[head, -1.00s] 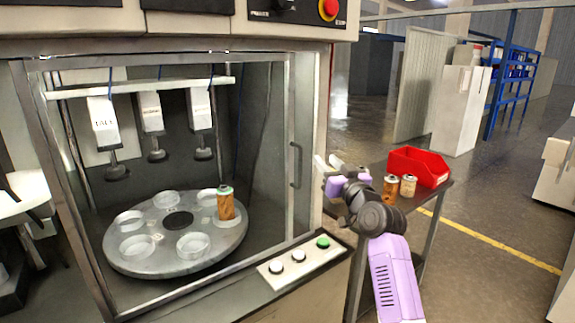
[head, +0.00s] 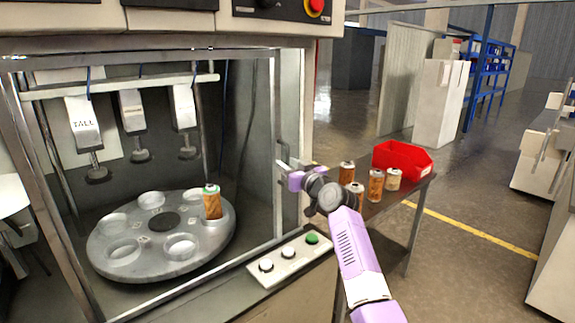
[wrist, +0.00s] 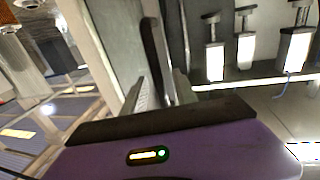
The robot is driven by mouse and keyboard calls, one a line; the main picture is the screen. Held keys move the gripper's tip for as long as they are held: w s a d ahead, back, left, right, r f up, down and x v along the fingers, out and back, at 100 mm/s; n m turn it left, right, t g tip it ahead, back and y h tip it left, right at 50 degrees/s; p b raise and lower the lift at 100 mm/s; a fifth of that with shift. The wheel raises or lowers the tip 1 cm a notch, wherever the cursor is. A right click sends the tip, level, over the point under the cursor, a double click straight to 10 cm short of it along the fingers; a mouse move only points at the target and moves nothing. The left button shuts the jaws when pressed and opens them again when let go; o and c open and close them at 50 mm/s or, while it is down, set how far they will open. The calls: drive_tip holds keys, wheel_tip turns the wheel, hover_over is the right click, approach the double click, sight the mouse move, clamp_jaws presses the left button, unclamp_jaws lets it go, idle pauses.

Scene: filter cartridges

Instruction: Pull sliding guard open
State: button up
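The sliding guard (head: 258,130) is a clear framed panel across the front of the machine and appears closed. Its dark vertical handle (wrist: 153,52) shows in the wrist view, running down between my fingers. In the head view the handle is mostly hidden by my gripper (head: 286,168), which is at the guard's right edge. In the wrist view my gripper (wrist: 160,92) has its fingers apart, one on each side of the handle, and looks open; firm contact cannot be made out.
Behind the guard, a round turntable (head: 138,257) holds an orange cartridge (head: 212,204) in one of its cups. A button panel (head: 290,258) lies below the guard. At right, a side table (head: 400,203) carries several cartridges (head: 375,186) and a red bin (head: 403,160).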

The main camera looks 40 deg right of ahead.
drive_tip(key=shift+w, duration=0.15)
clamp_jaws()
idle(1.4)
